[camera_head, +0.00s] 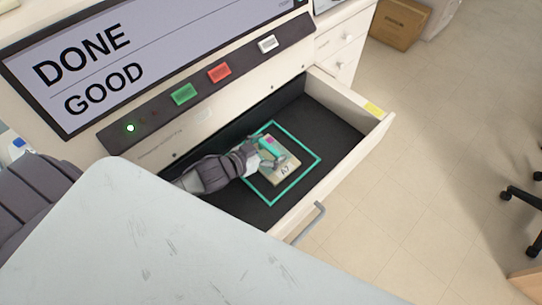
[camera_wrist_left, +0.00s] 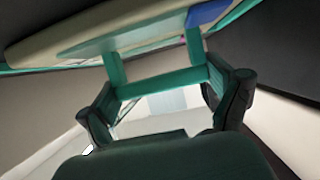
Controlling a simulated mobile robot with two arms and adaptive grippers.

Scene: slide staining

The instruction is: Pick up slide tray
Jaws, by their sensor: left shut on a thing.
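The slide tray (camera_head: 286,172) is a small pale tray marked A7 with a teal handle. It is in the open drawer, within a teal square outline (camera_head: 313,160) on the dark drawer floor. My left gripper (camera_head: 265,160) reaches in from the left and is shut on the tray's teal handle. In the left wrist view, the gripper's two fingers (camera_wrist_left: 167,98) are at either side of the teal handle (camera_wrist_left: 165,84), and the tray's pale body (camera_wrist_left: 90,35) shows above. I cannot tell whether the tray touches the drawer floor. My right gripper is not in view.
The open drawer (camera_head: 345,95) has pale walls and a metal pull (camera_head: 309,223). Above it is a panel with green (camera_head: 184,94), red (camera_head: 219,72) and white buttons and a screen (camera_head: 150,45) reading DONE, GOOD. A cardboard box (camera_head: 400,22) and chair legs are to the right.

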